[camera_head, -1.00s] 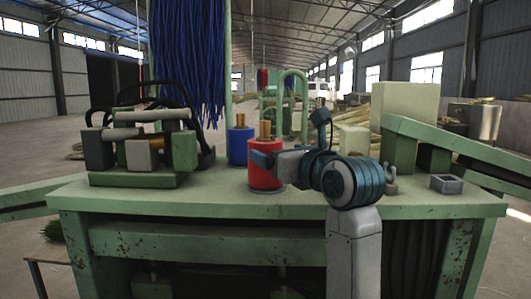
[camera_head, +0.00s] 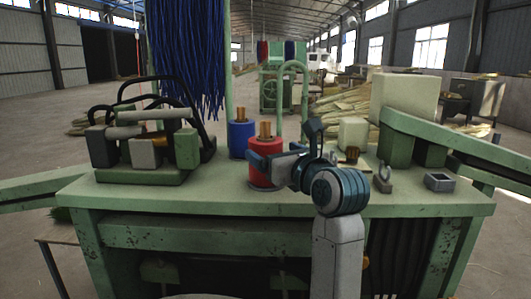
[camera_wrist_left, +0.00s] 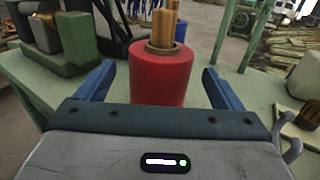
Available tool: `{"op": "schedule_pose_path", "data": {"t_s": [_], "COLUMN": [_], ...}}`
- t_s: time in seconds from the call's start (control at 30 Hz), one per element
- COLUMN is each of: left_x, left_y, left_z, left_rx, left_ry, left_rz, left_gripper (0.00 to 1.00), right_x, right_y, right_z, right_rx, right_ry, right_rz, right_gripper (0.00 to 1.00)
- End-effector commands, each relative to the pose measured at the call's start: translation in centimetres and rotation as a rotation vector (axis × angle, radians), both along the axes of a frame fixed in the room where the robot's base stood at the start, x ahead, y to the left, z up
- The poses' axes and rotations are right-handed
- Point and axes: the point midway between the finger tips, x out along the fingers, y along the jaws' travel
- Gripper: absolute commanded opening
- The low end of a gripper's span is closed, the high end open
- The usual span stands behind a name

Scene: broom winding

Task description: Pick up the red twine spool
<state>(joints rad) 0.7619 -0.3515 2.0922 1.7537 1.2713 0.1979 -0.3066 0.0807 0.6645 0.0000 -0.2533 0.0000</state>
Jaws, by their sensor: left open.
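The red twine spool (camera_head: 265,177) stands upright on the green table, with a wooden core on top. In the left wrist view the spool (camera_wrist_left: 161,75) stands straight ahead, between the two blue fingers. My left gripper (camera_head: 284,146) is open at the spool's right side, with one finger crossing in front of the spool's upper part. In the wrist view the gripper (camera_wrist_left: 157,68) shows gaps between its fingers and the spool. How far the fingertips reach along the spool is hard to tell. My right gripper is not in view.
A blue spool (camera_head: 239,138) stands just behind the red one. A green clamp machine (camera_head: 140,150) is at the left, under hanging blue strands (camera_head: 187,60). A hook (camera_head: 383,177), a small metal box (camera_head: 443,181) and pale blocks (camera_head: 404,95) are at the right. The table front (camera_head: 200,200) is clear.

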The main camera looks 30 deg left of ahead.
Motion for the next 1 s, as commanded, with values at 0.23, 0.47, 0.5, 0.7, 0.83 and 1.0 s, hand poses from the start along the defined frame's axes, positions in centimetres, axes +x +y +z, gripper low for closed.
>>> {"op": "schedule_pose_path", "data": {"t_s": [0.23, 0.47, 0.5, 0.7, 0.83, 1.0], "left_x": [0.3, 1.6, 1.8, 2.5, 2.6, 2.6], "left_y": [0.6, 3.0, 3.4, 4.5, 4.6, 4.6], "left_z": [0.2, 0.3, 0.2, -0.1, -0.2, -0.2], "left_rx": [0.004, 0.004, 0.006, 0.002, 0.0, 0.0], "left_ry": [0.003, 0.003, 0.003, 0.002, 0.001, 0.001], "left_rz": [0.002, 0.002, 0.003, 0.0, -0.001, -0.001], "left_gripper": [0.88, 0.88, 0.88, 0.88, 0.88, 0.81], "right_x": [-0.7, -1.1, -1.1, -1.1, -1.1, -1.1], "right_y": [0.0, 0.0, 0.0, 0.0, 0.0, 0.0], "right_z": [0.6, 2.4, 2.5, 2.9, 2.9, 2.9], "right_rx": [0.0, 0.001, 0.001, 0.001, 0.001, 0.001], "right_ry": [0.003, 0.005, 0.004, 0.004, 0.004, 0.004], "right_rz": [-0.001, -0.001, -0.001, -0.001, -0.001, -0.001], "right_gripper": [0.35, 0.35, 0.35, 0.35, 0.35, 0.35]}}
